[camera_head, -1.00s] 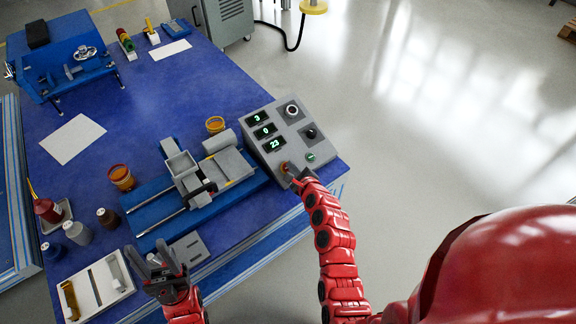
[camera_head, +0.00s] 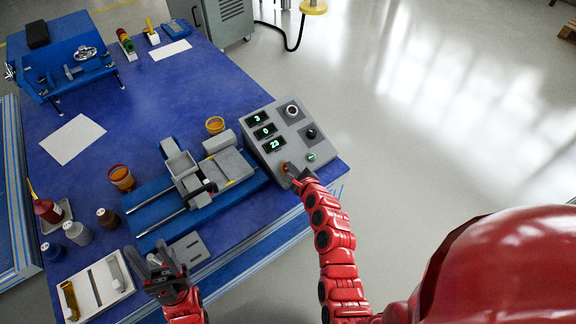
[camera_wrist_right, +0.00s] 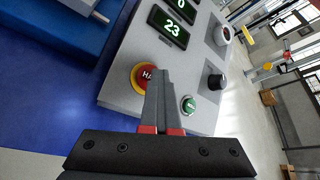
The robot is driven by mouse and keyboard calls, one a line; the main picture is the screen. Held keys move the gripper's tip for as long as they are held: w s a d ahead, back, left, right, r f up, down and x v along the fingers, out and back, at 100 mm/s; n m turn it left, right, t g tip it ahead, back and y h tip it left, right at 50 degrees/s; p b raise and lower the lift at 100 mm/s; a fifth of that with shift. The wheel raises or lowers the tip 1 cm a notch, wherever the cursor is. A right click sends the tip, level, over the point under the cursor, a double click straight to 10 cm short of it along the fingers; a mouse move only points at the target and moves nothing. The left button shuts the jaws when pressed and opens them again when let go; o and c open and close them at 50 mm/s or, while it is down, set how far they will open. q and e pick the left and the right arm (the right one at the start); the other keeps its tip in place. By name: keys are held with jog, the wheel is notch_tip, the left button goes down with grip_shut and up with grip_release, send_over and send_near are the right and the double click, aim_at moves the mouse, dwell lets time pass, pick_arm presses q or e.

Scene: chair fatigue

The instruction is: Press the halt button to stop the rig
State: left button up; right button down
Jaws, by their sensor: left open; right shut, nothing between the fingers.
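The grey control box (camera_head: 270,123) stands at the right edge of the blue table and shows 3, 0 and 23 on its displays. The red halt button (camera_wrist_right: 144,76) with its yellow ring is at the box's lower left corner in the right wrist view. My right gripper (camera_wrist_right: 163,72) is shut and empty, its tips over or right beside the button's right part. I cannot tell whether they touch it. In the head view this gripper (camera_head: 291,172) hides much of the button. My left gripper (camera_head: 160,258) is open and empty above the table's front edge.
A green button (camera_wrist_right: 189,104) sits close to the right of the halt button, with a black knob (camera_wrist_right: 215,82) beyond. The rig (camera_head: 200,178) with its slide rails lies left of the box.

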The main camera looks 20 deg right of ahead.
jog(key=shift+f, duration=0.15)
dwell(0.4)
jog(key=shift+a+f, duration=0.1)
jog(key=shift+f, duration=0.25)
jog(key=shift+s+r, duration=0.1)
dwell(0.4)
notch_tip(320, 180, up, 6)
jog(key=s+p, duration=0.2)
jog(key=p, duration=0.3)
jog(key=shift+d, duration=0.45)
